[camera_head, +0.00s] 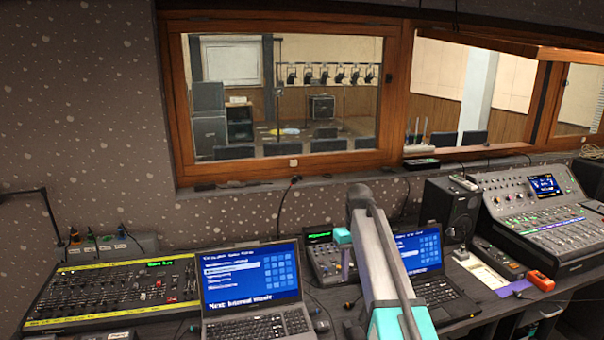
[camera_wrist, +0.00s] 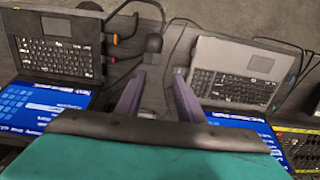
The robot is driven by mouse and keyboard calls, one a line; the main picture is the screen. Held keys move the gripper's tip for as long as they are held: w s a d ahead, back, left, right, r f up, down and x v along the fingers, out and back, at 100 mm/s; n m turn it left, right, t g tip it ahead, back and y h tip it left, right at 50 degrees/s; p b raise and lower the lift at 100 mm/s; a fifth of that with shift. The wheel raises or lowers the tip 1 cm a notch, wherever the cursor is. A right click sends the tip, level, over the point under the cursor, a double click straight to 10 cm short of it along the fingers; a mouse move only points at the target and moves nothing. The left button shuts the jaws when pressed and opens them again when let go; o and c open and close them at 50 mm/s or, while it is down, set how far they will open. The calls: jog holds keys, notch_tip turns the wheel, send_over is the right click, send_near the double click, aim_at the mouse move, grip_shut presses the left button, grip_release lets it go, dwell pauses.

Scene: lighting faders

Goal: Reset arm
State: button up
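My arm reaches up from the bottom of the head view in front of the desk. My arm hides part of the right laptop in the head view.
A left laptop (camera_head: 250,275), right laptop (camera_head: 420,250), yellow-edged fader console (camera_head: 115,290), small mixer (camera_head: 325,262), black speaker (camera_head: 450,205) and large mixing console (camera_head: 540,215) crowd the desk. An orange device (camera_head: 540,281) lies at right. A wood-framed window (camera_head: 285,95) stands behind.

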jog(key=s+f+g, duration=0.1)
jog(key=s+f, duration=0.5)
jog(key=f, duration=0.4)
jog(key=s+f+g, duration=0.2)
jog(key=s+f, duration=0.5)
jog(key=f, duration=0.4)
jog(key=s+f+g, duration=0.1)
jog(key=s+f, duration=0.5)
jog(key=f, duration=0.4)
jog(key=s+f+m, duration=0.1)
jog(key=s+f, duration=0.4)
jog(key=s, duration=0.5)
jog(key=s+f+m, duration=0.1)
jog(key=s+f, duration=0.5)
jog(key=s, duration=0.4)
jog(key=s+d+f+m+g, duration=0.1)
jog(key=s+f, duration=0.5)
jog(key=s, duration=0.4)
jog(key=shift+s+p, duration=0.25)
jog(key=shift+p, duration=0.15)
